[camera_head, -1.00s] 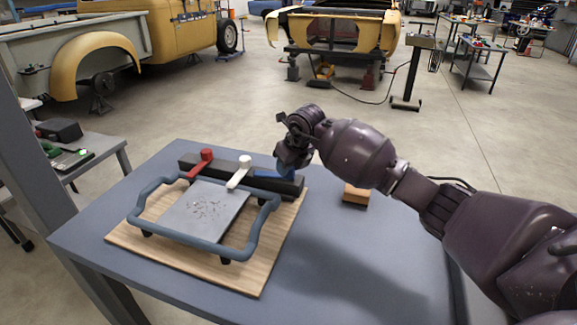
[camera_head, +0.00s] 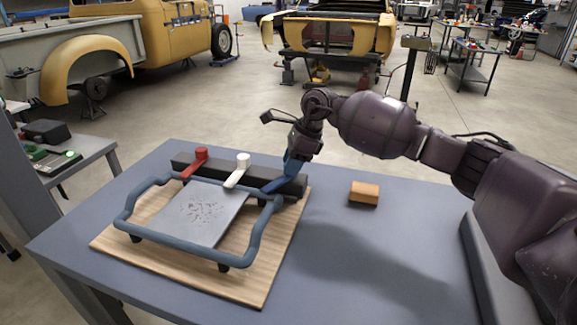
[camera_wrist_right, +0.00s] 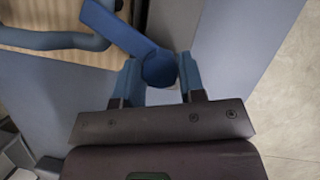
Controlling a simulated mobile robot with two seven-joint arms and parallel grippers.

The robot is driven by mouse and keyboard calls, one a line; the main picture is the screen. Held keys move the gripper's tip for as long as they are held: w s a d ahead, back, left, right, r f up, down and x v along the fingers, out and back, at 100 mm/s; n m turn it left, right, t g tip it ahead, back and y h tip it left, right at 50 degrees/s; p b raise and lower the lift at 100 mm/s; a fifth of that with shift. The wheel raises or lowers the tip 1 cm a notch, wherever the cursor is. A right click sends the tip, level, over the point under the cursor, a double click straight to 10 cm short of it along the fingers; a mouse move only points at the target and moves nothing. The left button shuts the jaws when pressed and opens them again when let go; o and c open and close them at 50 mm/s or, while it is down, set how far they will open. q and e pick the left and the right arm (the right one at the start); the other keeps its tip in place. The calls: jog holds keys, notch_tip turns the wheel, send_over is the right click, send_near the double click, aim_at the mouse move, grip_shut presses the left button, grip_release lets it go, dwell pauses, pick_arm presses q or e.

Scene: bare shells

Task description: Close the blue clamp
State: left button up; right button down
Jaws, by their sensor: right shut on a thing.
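The blue clamp (camera_head: 277,185) sits at the right end of a dark bar behind the tray. Its lever slants from its upright blue handle down toward the plate side, and its tip is near the frame's back right corner. I cannot tell whether it touches the frame. My right gripper (camera_head: 291,172) is shut on the handle from above. In the right wrist view, the blue lever (camera_wrist_right: 122,28) runs up and left from the round knob (camera_wrist_right: 159,68), which sits between my two blue fingers (camera_wrist_right: 160,78). My left gripper is not in view.
A red clamp (camera_head: 188,168) and a white clamp (camera_head: 235,178) stand on the same bar (camera_head: 216,168). A blue-grey frame (camera_head: 178,244) surrounds a grey plate (camera_head: 200,215) on a wooden board (camera_head: 262,270). A wooden block (camera_head: 364,194) lies to the right. The table's right front is clear.

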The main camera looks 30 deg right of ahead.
jog(key=n, duration=0.1)
jog(key=n+g+b, duration=0.1)
jog(key=shift+w+f+n, duration=0.1)
jog(key=shift+f+n, duration=0.2)
jog(key=shift+n+g+b, duration=0.3)
jog(key=shift+n+b, duration=0.25)
jog(key=shift+n, duration=0.05)
jog(key=shift+r+n+y+b, duration=0.15)
jog(key=shift+n+y+b, duration=0.15)
jog(key=shift+n, duration=0.2)
jog(key=shift+r, duration=0.1)
jog(key=c, duration=0.7)
grip_release()
jog(key=v, duration=1.1)
jog(key=shift+w+p, duration=0.15)
jog(key=shift+p, duration=0.25)
